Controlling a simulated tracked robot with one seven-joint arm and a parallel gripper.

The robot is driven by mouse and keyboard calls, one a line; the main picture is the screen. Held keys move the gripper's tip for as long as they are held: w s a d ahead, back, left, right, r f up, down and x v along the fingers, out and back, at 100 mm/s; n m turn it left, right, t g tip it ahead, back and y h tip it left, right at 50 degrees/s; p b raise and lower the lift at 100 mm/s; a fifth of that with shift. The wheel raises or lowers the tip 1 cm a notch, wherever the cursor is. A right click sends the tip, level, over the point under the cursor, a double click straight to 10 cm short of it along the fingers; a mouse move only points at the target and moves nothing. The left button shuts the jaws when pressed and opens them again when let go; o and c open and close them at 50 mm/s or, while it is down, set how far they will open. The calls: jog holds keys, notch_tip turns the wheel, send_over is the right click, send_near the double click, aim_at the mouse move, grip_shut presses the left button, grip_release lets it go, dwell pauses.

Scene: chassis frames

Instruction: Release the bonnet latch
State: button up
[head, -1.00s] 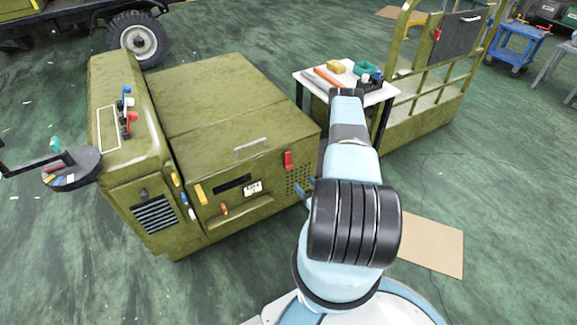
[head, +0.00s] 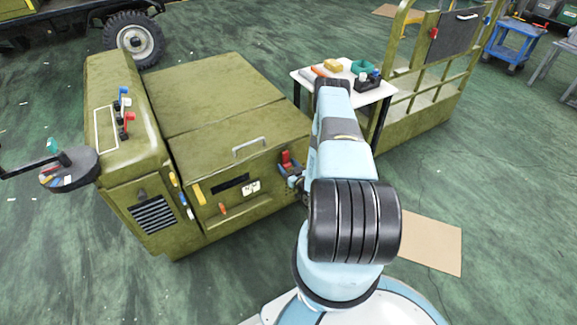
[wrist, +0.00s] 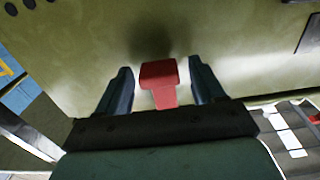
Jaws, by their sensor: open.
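The red bonnet latch (head: 286,158) sits on the upper right of the front face of the green chassis, below the bonnet (head: 225,115). In the wrist view the latch (wrist: 159,84) stands between my two dark fingers, with a visible gap on each side. My gripper (wrist: 159,88) is open around it, and no finger clearly touches it. In the head view my gripper (head: 289,166) is at the latch, partly hidden by my arm. The bonnet looks closed, with a metal handle (head: 250,148) on its front edge.
A white-topped table (head: 375,97) with several small items stands behind my arm. A green railed frame (head: 425,110) is to its right. A round tray (head: 70,170) juts out at the left. A cardboard sheet (head: 432,242) lies on the floor at the right.

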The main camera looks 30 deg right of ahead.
jog(key=shift+w, duration=0.35)
jog(key=shift+c, duration=0.2)
